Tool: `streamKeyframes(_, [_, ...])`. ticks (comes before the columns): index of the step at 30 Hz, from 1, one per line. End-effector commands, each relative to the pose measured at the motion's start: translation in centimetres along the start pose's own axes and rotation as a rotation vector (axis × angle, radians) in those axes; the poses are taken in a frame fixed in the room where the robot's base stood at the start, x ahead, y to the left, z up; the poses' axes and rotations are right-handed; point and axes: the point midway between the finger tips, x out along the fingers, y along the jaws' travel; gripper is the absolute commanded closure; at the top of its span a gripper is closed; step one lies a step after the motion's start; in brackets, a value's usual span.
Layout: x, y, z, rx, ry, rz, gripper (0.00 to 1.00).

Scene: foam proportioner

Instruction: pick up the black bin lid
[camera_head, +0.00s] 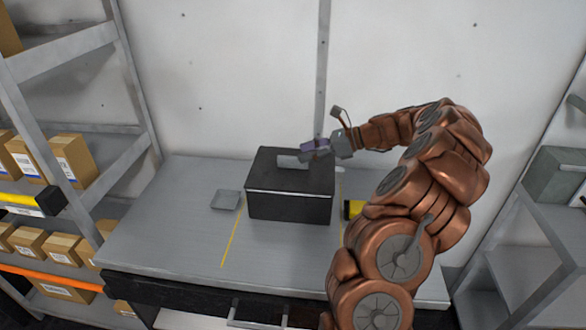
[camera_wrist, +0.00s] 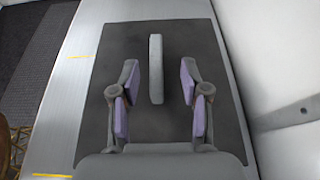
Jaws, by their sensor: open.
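The black bin (camera_head: 289,207) stands on the grey table, closed by its black lid (camera_head: 272,176). A light grey bar handle (camera_head: 290,161) stands up from the lid's top. My gripper (camera_head: 304,152) is over the lid, close to the handle, and partly covers it in the head view. In the wrist view, the lid (camera_wrist: 195,40) fills the middle and the handle (camera_wrist: 156,58) lies between the two purple-padded fingers of my open gripper (camera_wrist: 158,88). A gap shows on each side of the handle. The exact height of the fingers over the lid is hard to tell.
A small grey tray (camera_head: 226,200) lies left of the bin on the table (camera_head: 165,235). A yellow and black object (camera_head: 353,208) is right of the bin, partly behind my arm. Shelves with cardboard boxes (camera_head: 75,157) stand at left. A wall is close behind.

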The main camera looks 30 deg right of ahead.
Motion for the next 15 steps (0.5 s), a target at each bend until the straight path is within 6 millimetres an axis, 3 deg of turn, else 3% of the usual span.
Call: streamKeyframes(15, [4.9, 0.7, -0.1, 0.001, -0.001, 0.009, 0.54])
